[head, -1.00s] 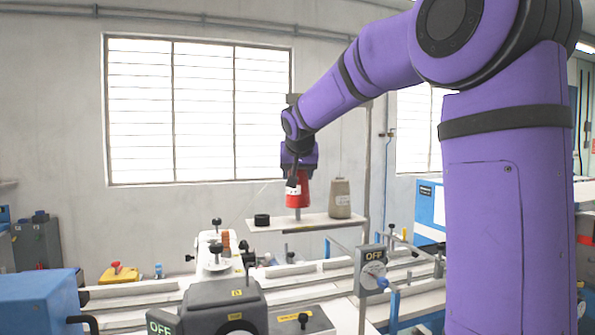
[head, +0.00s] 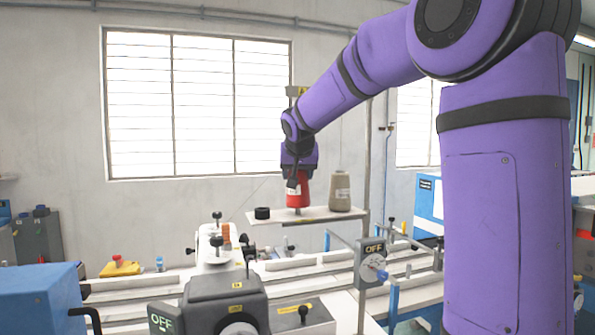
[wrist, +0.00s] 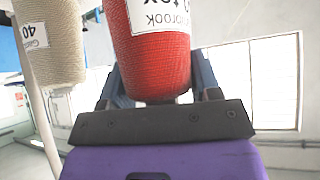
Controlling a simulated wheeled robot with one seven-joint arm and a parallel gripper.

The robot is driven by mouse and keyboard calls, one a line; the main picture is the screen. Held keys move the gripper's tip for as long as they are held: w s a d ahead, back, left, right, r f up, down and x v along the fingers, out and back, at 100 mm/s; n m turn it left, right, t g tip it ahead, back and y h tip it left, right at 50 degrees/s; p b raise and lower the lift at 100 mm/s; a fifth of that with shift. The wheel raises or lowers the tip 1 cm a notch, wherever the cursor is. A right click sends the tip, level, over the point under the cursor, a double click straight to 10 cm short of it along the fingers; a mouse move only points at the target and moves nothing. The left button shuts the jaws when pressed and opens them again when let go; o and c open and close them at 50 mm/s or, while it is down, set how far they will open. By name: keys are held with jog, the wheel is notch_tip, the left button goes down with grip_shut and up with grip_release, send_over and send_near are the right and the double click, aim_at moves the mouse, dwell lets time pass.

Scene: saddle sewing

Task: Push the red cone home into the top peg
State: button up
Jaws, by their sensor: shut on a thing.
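The red cone (head: 298,194) hangs upright below my gripper (head: 297,178), over the raised white shelf (head: 275,217). In the head view its lower end is very close to the shelf, with a short bit of peg (head: 298,211) just below it. I cannot tell how far the peg is inside the cone. In the wrist view the red cone (wrist: 160,65) with its white label sits between the two fingers of my gripper (wrist: 157,82), which are shut on it.
A beige cone (head: 340,190) stands on the shelf close to the right, also in the wrist view (wrist: 52,45). A small black spool (head: 262,213) is on the shelf's left. The shelf's upright pole (head: 367,170) is at the right. Sewing machinery (head: 225,300) fills the space below.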

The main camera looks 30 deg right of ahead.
jog(key=shift+f, duration=0.85)
jog(key=o, duration=1.1)
jog(key=v, duration=1.1)
jog(key=s+a+f+n+g+y, duration=0.1)
jog(key=s+a+f, duration=0.3)
jog(key=s, duration=0.5)
jog(key=s+a+f+n+y, duration=0.2)
jog(key=s+a+f+n, duration=0.1)
jog(key=s+f, duration=0.4)
jog(key=s+a+f+n+g+y, duration=0.1)
jog(key=s+a+f, duration=0.4)
jog(key=s, duration=0.7)
jog(key=shift+s+f+n+g+y, duration=0.3)
jog(key=shift+s+f+n, duration=0.1)
jog(key=shift+n, duration=0.2)
